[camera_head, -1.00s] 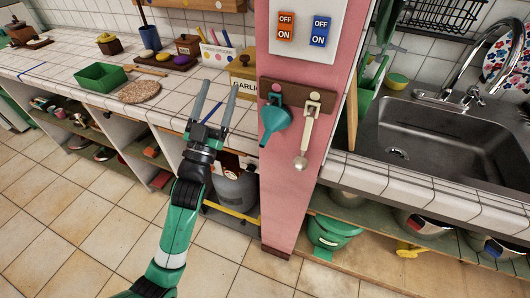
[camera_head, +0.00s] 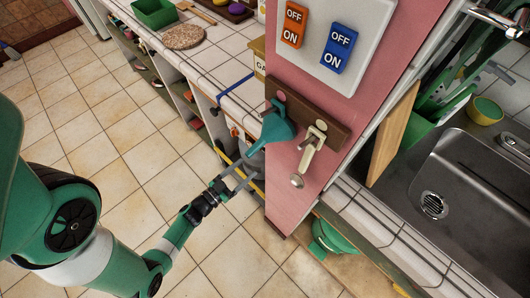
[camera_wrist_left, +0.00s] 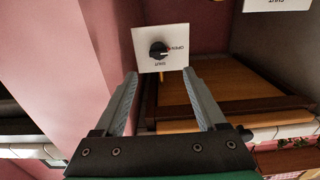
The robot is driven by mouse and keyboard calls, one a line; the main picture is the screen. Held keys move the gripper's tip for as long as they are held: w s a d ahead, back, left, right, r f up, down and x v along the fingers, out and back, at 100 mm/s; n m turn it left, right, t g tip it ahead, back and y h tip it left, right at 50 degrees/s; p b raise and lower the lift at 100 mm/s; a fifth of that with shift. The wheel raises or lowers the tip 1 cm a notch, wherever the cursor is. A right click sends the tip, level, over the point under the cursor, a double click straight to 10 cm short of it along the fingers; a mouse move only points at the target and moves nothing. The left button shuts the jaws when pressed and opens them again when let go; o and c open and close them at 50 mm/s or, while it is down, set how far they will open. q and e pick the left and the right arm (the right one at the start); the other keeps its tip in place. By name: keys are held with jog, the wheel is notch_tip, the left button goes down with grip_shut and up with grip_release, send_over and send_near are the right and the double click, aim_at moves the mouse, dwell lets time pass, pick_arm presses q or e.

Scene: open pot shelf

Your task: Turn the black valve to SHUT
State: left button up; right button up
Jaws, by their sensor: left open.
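In the left wrist view, the black valve (camera_wrist_left: 158,50) is a small round knob on a white plate (camera_wrist_left: 143,66) fixed to a pink wall. The plate's lettering appears upside down, with OPEN beside the knob on the right and SHUT below it. The way the knob points is too small to tell surely. My left gripper (camera_wrist_left: 161,74) is open and empty, with the plate ahead of and between its fingertips, apart from the knob. In the head view my left gripper (camera_head: 238,180) is low beside the pink pillar, and the valve does not show.
Another white plate (camera_wrist_left: 278,4) shows at the wrist view's upper right. A wooden board (camera_wrist_left: 235,88) lies beyond the fingers. Floor is clear at left.

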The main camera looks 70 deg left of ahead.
pick_arm(q)
jog(key=b+x, duration=0.3)
jog(key=x, duration=0.7)
jog(key=shift+d, duration=0.15)
grip_shut()
